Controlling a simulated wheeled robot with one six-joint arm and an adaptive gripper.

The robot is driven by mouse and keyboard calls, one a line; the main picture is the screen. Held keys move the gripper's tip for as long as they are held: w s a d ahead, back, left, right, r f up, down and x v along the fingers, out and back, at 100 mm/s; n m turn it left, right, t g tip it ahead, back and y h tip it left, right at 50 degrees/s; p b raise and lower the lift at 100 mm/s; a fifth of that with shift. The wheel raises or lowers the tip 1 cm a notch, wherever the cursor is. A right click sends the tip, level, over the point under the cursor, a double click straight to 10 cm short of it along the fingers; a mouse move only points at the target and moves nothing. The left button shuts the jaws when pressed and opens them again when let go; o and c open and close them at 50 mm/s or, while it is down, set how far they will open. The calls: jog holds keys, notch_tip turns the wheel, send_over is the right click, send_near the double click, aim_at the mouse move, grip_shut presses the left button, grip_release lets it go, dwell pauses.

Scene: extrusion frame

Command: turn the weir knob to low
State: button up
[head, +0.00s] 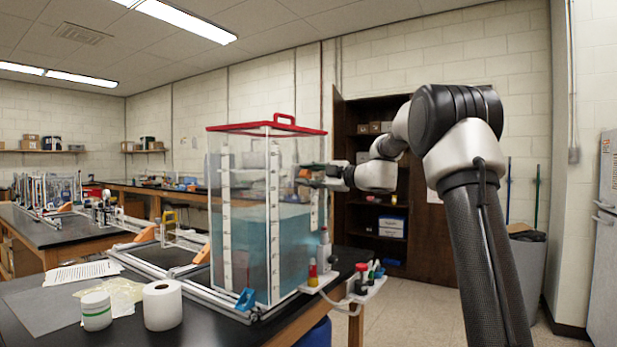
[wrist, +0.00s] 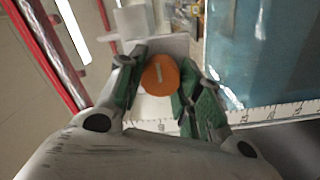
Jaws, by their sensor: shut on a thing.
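The weir knob (wrist: 160,75) is a round orange knob with a short white pointer line, which stands nearly upright in the wrist view. It sits on a white plate by the tank wall. The low mark cannot be made out. My gripper (wrist: 160,79) has its green-padded fingers on both sides of the knob and is shut on it. In the head view my gripper (head: 322,176) reaches from the right to the upper right side of the tank, where it mostly hides the knob.
The clear tank (head: 248,215) has a red lid (head: 265,129) with a handle, white scales and blue water. Small bottles (head: 361,279) stand on a white ledge at its lower right. A paper roll (head: 162,305) and a white jar (head: 96,311) stand on the bench at front left.

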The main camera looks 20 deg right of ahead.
jog(key=shift+f, duration=0.2)
jog(key=o, duration=1)
jog(key=shift+r, duration=0.1)
jog(key=v, duration=1.2)
